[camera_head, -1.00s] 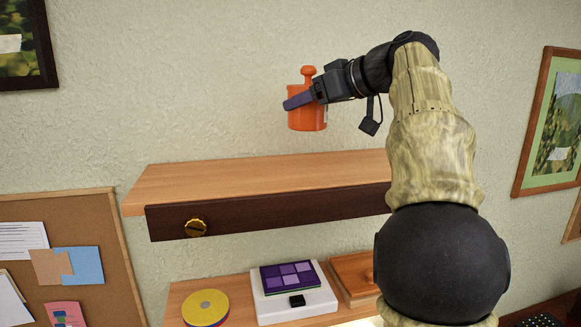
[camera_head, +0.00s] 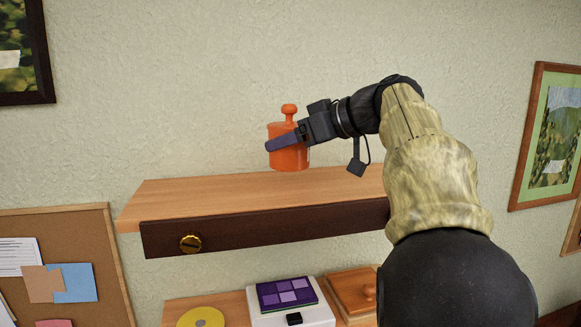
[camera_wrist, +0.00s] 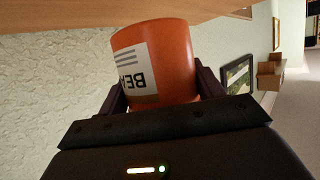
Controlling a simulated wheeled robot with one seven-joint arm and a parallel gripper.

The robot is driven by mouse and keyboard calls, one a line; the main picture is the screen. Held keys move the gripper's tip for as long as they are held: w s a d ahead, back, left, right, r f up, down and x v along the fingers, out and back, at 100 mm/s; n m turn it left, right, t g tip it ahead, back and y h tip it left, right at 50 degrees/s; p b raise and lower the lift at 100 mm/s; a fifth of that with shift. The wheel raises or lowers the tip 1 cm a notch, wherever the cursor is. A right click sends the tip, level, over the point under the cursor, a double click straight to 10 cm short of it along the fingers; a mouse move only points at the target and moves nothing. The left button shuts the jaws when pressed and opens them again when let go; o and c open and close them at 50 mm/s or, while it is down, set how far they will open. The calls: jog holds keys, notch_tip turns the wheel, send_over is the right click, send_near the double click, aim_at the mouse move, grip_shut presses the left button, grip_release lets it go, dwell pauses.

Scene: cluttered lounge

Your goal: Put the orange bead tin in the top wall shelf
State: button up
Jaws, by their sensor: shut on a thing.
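The orange bead tin (camera_head: 288,160) is a round orange tin with a knobbed lid, upright over the top wall shelf (camera_head: 235,190). My gripper (camera_head: 283,144) is shut on the tin's side, coming from the right. In the wrist view the tin (camera_wrist: 175,55) sits between both fingers, its white label with black letters partly visible. The tin's base appears at or just above the wooden shelf top; I cannot tell whether it touches.
A lower shelf holds a yellow disc (camera_head: 202,318), a white box with a purple tile panel (camera_head: 287,292) and a wooden box (camera_head: 352,290). A corkboard (camera_head: 90,225) hangs at left. Framed pictures hang on both sides. The top shelf's left part is free.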

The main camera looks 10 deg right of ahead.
aim_at(291, 163)
jog(key=shift+f, duration=0.5)
jog(key=shift+f, duration=0.1)
jog(key=shift+f+p, duration=0.35)
jog(key=shift+f, duration=1.45)
jog(key=shift+f, duration=0.15)
jog(key=o, duration=1.3)
